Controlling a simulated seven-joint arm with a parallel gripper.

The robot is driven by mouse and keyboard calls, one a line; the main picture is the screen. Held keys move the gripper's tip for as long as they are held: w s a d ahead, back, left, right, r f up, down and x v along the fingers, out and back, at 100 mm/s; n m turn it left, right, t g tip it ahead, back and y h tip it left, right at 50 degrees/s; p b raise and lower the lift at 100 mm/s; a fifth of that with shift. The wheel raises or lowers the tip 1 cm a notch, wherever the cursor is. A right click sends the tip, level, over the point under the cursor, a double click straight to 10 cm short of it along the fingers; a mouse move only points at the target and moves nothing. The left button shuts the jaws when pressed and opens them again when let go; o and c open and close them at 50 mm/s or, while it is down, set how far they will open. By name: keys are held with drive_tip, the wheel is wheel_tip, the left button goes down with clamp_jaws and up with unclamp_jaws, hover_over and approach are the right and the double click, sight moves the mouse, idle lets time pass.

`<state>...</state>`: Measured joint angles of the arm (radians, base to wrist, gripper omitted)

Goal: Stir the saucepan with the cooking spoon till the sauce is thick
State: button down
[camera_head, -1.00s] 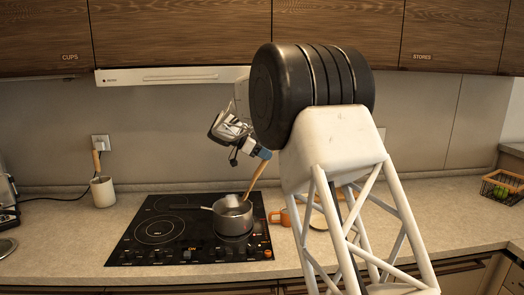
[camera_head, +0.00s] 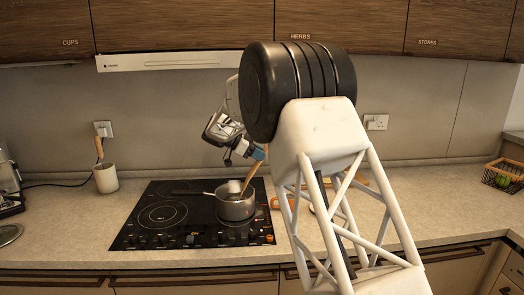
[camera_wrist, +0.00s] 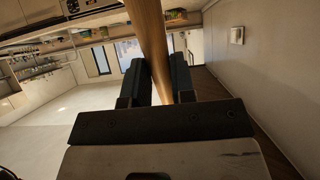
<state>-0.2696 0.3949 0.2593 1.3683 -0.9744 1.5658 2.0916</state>
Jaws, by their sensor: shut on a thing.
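The metal saucepan (camera_head: 235,207) stands on the right side of the black hob, its handle pointing left. Pale wisps like steam show over its rim. My gripper (camera_head: 259,153) is above and to the right of the pan. It is shut on the wooden cooking spoon (camera_head: 250,176), which slants down and left into the pan. In the wrist view the spoon's handle (camera_wrist: 150,45) stands between the two dark fingers of my gripper (camera_wrist: 159,82). The spoon's lower end is hidden inside the pan, and the sauce cannot be made out.
The black hob (camera_head: 150,237) has knobs along its front edge. A white crock (camera_head: 106,179) with a wooden tool stands to the left. An orange mug (camera_head: 284,203) is right of the hob, partly behind my arm. A wire basket (camera_head: 503,176) is at the far right.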

sight(254, 164)
drive_tip(key=shift+a+f, duration=0.55)
drive_tip(key=shift+f, duration=0.3)
drive_tip(key=shift+a+f, duration=0.5)
drive_tip(key=shift+f, duration=0.35)
drive_tip(key=shift+d, duration=0.1)
